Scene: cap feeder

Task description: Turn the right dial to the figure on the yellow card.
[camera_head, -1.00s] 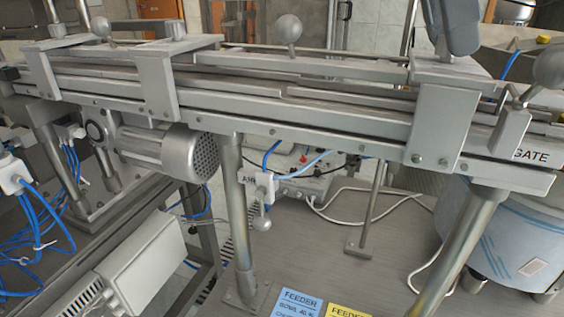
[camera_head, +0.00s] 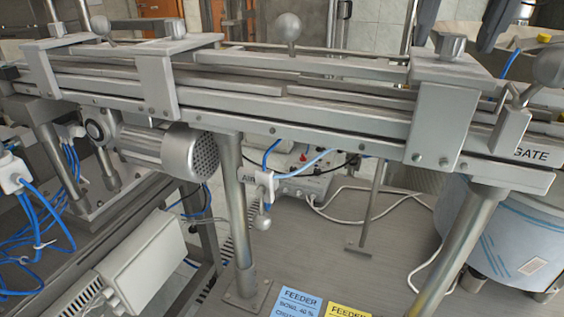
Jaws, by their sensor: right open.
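The yellow card (camera_head: 345,311) is cut off by the bottom edge; only the word FEEDER shows, and its figure is out of view. A grey control box (camera_head: 300,186) with a red switch sits under the rail, partly hidden by it; I cannot make out its dials or their settings. My right gripper (camera_head: 462,22) is at the top right, with its dark fingers apart and empty. It is above the rail, near a grey clamp knob (camera_head: 450,46), far from the box in the picture; I cannot tell whether it touches the knob. My left gripper is not in view.
A long metal rail (camera_head: 300,118) on posts crosses the view above the box. A blue card (camera_head: 297,303) lies left of the yellow one. A ball-topped lever (camera_head: 550,68) and a round bowl unit (camera_head: 515,240) stand right. Bare bench (camera_head: 370,275) lies in front.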

